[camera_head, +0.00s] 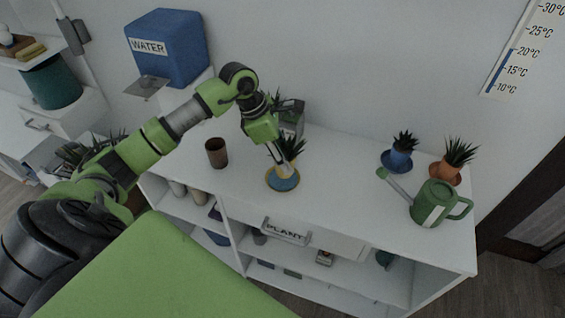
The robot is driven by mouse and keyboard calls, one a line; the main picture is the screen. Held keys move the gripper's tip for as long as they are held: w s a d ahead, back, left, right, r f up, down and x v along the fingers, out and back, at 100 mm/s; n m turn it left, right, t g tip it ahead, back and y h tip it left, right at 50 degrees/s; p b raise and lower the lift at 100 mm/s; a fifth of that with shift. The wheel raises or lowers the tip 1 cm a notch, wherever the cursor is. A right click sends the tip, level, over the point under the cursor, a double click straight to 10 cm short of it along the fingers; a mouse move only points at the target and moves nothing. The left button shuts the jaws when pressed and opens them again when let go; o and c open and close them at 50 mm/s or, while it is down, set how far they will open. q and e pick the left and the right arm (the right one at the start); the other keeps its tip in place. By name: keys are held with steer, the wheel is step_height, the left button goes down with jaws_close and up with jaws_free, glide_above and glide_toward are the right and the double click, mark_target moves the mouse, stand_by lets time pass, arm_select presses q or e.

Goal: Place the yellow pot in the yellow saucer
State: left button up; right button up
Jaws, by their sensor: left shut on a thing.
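My left gripper (286,155) reaches down from above, shut on the yellow pot (291,169). The pot holds a spiky green plant and is partly hidden by the gripper fingers. A round saucer (281,187) with a yellow rim and a bluish inside sits on the white desk top, directly below and around the pot's base in the picture. I cannot tell whether the pot touches the saucer. My right gripper is not in view.
A brown cup (216,153) stands to the left on the white desk (335,190). A grey-green planter (291,118) is behind. A blue pot (400,159), an orange pot (445,172) and a green watering can (436,203) stand at the right. The desk middle is clear.

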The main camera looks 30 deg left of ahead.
arm_select(q)
steer(key=f, duration=0.1)
steer(key=f+p, duration=0.1)
steer(key=f, duration=0.1)
steer(key=shift+s+a+f, duration=0.1)
steer(key=shift+a+f, duration=0.05)
steer(key=shift+a, duration=0.15)
steer(key=shift+f, duration=0.3)
steer(key=shift+f, duration=0.15)
steer(key=o, duration=1.3)
steer(key=shift+c, duration=0.2)
